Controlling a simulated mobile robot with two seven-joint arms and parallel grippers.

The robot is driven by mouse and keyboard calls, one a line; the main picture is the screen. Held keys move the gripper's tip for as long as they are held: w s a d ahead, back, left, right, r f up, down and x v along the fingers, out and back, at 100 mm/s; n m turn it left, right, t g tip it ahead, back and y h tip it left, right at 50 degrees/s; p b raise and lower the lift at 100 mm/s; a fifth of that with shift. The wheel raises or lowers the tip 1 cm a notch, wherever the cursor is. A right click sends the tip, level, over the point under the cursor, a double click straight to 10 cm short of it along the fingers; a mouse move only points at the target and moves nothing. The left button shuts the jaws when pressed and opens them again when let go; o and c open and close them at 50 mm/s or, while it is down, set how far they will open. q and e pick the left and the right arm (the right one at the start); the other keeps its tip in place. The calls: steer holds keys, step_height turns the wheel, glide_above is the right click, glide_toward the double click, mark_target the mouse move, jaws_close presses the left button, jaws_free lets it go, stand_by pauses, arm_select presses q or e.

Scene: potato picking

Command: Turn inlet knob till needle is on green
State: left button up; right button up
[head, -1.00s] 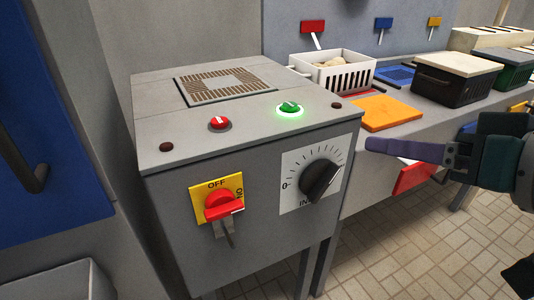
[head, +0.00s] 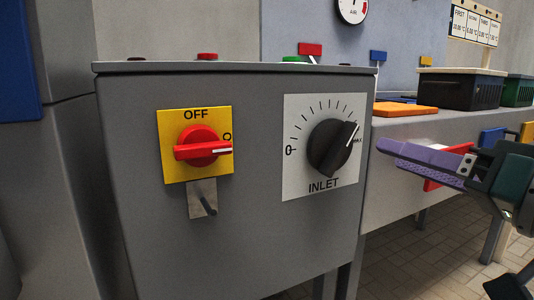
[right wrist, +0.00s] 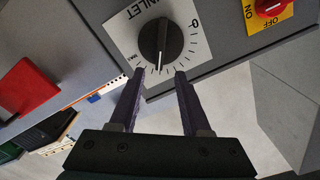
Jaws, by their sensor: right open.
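The black inlet knob (head: 333,146) is on a white dial plate (head: 296,183) on the front of the grey machine. Its pointer is turned to the upper right, near the max end of the scale. A round white gauge (head: 352,10) is at the top edge of the head view, partly cut off; a red mark shows at its right, and I cannot make out any green. My right gripper (head: 380,146) has purple fingers and is open, to the right of the knob. In the right wrist view the knob (right wrist: 160,38) lies just beyond the open fingertips (right wrist: 160,74), with nothing between them.
A red switch (head: 203,148) on a yellow OFF/ON plate is left of the knob. Red (head: 207,56) and green (head: 293,59) buttons sit on the machine top. A bench (head: 410,127) with an orange board (head: 404,109) and dark crates (head: 460,90) extends right.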

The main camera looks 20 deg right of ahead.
mark_target(349, 140)
steer(key=w+b, duration=0.1)
steer(key=w, duration=0.2)
steer(key=w+b, duration=0.1)
steer(key=w, duration=0.4)
steer(key=shift+w+a+b, duration=0.3)
steer(key=shift+a+b, duration=0.05)
steer(key=shift+b, duration=0.05)
jaws_close()
steer(key=shift+r, duration=0.1)
